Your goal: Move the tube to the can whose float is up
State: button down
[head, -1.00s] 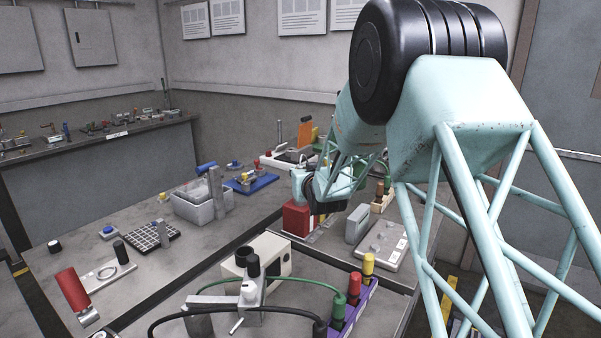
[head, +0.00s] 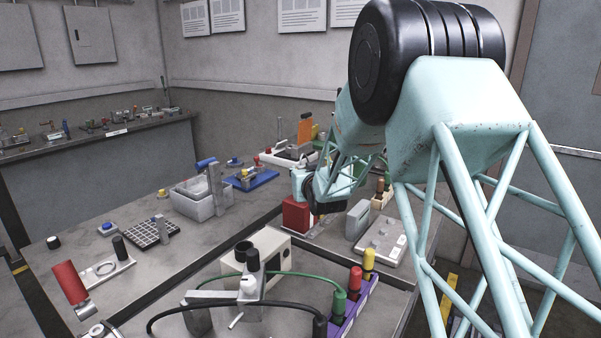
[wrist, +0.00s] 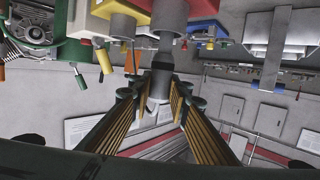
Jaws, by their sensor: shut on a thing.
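In the wrist view, my gripper (wrist: 160,88) is shut on a grey tube-like piece (wrist: 162,82). The piece sits between the two fingertips, and a grey cylinder shows just above it in the picture. I cannot tell whether the two are joined. In the head view, my wrist is above the far part of the near bench, by a red box (head: 296,213); my fingertips and the held piece are hidden there. I cannot make out for sure which things are the cans, and no float can be told as up or down.
Nearby are a grey bin (head: 201,205), a blue fixture (head: 250,182) and a grey plate (head: 385,245). In front stand a cream box (head: 275,249), green and black hoses, and a purple rack (head: 350,313) with red and yellow tops.

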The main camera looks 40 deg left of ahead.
jog(key=shift+f+b, duration=0.45)
dwell(1.0)
jog(key=c, duration=2.8)
grip_release()
jog(key=shift+o, duration=0.4)
jog(key=o, duration=0.5)
jog(key=v, duration=1.2)
jog(key=shift+f, duration=0.1)
